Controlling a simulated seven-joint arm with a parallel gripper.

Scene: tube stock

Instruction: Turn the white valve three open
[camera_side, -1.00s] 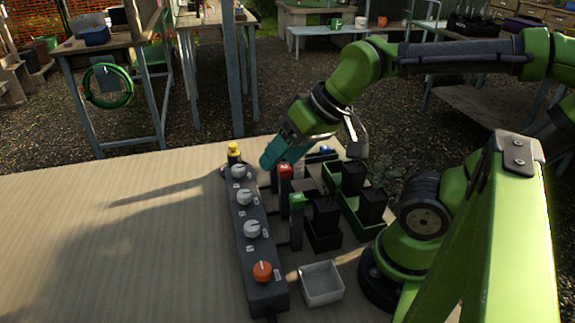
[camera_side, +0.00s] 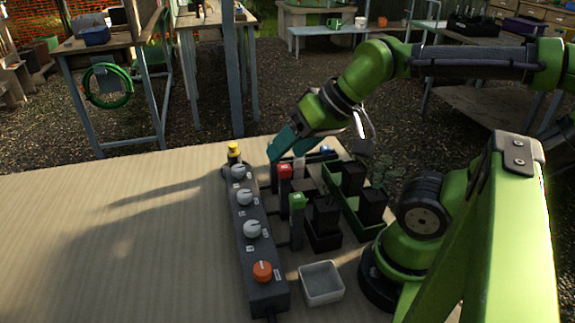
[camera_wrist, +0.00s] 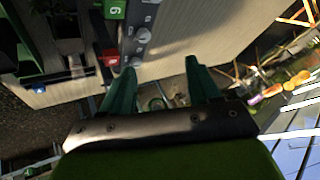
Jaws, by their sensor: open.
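A dark valve strip (camera_side: 262,290) lies on the table with three white knobs in a row: the far one (camera_side: 238,171), the middle one (camera_side: 244,196) and the near one (camera_side: 252,229). An orange knob (camera_side: 262,271) sits at the near end. Small labels stand beside the knobs, too small to read, so I cannot tell which is three. My gripper (camera_side: 276,156) is open and empty, above and to the right of the strip's far end. In the wrist view its two teal fingers (camera_wrist: 161,78) are spread; white knobs (camera_wrist: 143,35) show beyond them, apart from the fingers.
A red-topped post (camera_side: 285,172) and a green-topped post (camera_side: 298,201) stand just right of the strip. Dark pots stand in a green tray (camera_side: 347,207) further right. A yellow-capped part (camera_side: 234,150) is at the strip's far end. A grey bin (camera_side: 321,284) is near. The left table is clear.

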